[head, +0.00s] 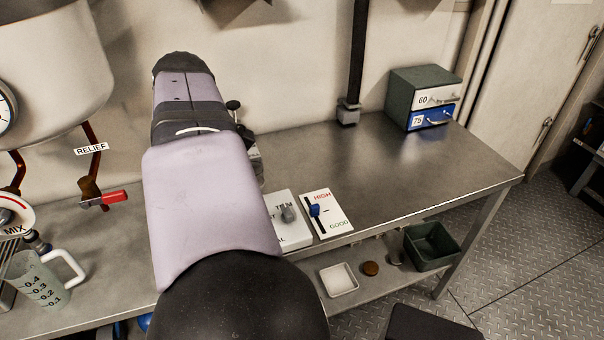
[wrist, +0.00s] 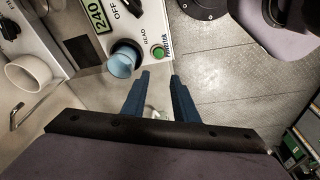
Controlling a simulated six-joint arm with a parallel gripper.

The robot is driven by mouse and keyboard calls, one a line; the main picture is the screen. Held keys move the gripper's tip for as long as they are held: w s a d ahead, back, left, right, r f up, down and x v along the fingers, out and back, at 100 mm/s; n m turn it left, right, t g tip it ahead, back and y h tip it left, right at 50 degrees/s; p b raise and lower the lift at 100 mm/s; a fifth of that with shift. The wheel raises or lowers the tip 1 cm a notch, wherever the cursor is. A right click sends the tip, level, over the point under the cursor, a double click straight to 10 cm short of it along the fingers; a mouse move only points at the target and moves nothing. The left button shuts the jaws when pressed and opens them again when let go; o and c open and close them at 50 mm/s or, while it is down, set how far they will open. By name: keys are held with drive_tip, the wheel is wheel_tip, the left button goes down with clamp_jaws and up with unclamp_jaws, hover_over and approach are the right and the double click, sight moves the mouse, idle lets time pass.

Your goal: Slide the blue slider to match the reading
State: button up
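The blue slider (head: 315,210) sits on a black vertical track on a white card (head: 338,222) on the bench. The card reads HIGH in red at the top and GOOD at the bottom, and the slider is between the track's ends, nearer the HIGH end. In the wrist view, a meter panel (wrist: 148,22) has a green display reading 240 (wrist: 97,14). My gripper (wrist: 159,80) shows there with its two blue fingers apart and nothing clearly held between them. The slider is not seen in the wrist view. My arm hides the gripper in the head view.
The wrist view shows a green button (wrist: 157,52), a light-blue cup-like part (wrist: 122,63) and a white cup (wrist: 28,73). In the head view, a white card with a grey knob (head: 288,214) lies beside the slider card. A drawer box (head: 398,95) stands back right. The bench's right side is clear.

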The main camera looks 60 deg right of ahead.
drive_tip(key=s+d+r+m+p, duration=0.2)
drive_tip(key=d+r+p, duration=0.2)
drive_tip(key=d+r, duration=0.2)
drive_tip(key=m+g+y+p, duration=0.2)
drive_tip(key=m+g+p, duration=0.4)
drive_tip(key=m+p, duration=0.6)
approach(314, 205)
drive_tip(key=f, duration=0.1)
drive_tip(key=shift+p+x, duration=0.9)
drive_tip(key=shift+x, duration=3)
drive_tip(key=shift+s+r, duration=0.1)
drive_tip(key=shift+s, duration=0.05)
clamp_jaws()
